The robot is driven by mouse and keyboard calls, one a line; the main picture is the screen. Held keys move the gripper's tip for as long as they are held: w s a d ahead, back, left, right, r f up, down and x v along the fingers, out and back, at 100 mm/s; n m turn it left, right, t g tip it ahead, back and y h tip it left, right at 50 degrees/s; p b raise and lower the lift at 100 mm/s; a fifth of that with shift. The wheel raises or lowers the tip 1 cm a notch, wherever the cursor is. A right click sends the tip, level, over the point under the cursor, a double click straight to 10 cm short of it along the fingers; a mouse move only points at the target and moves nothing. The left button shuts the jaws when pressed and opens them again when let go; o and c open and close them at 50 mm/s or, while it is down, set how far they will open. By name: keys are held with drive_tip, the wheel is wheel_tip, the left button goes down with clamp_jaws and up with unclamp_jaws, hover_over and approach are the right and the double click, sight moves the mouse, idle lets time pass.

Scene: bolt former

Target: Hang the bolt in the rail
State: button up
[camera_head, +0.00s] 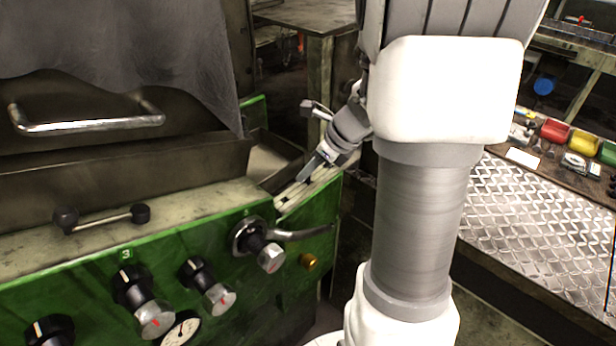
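My gripper (309,171) reaches down and left from behind my white and grey arm, at the right end of the green machine. Its fingertips are at or just above a pale, narrow rail (296,194) on the machine's top. The fingers are small and seen from the side, so I cannot tell whether they are open or shut. I cannot make out the bolt; a small dark spot shows at the fingertips, too small to identify. My arm covers much of the middle right of the view.
The green machine (180,262) has knobs, a gauge and a lever (300,233) on its front. A metal tray (272,160) lies behind the rail. A cover with a handle (85,122) stands at left. A tread-plate bench (535,225) with coloured bins is at right.

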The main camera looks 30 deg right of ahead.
drive_tip(key=shift+r, duration=0.15)
clamp_jaws()
drive_tip(key=shift+r+p, duration=3.65)
